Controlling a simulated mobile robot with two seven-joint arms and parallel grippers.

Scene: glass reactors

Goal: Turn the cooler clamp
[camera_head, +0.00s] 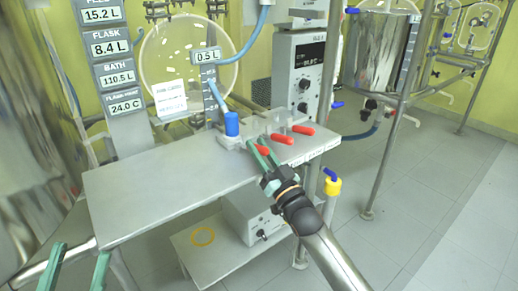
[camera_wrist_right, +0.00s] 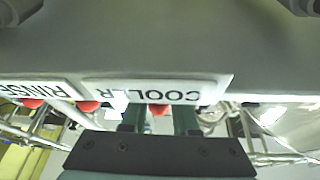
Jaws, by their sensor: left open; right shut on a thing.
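The cooler clamp's red handle (camera_head: 263,150) is at the front edge of the grey bench, the nearest of three red handles. It also shows in the wrist view as a red tip (camera_wrist_right: 160,110) beside the upside-down COOLER label (camera_wrist_right: 155,91). My right gripper (camera_head: 262,157) is shut on this handle, with its green fingers on either side of the red tip in the wrist view (camera_wrist_right: 160,120). The fingers hide part of the handle. My left gripper (camera_head: 82,250) is open and empty at the lower left, apart from the bench.
Two more red handles (camera_head: 303,130) (camera_head: 282,138) sit close beside the clamp. A blue cap (camera_head: 232,123) stands behind it. The grey bench top (camera_head: 150,185) is clear at left. Glassware and a controller box (camera_head: 298,75) stand behind; a metal post (camera_head: 385,160) is to the right.

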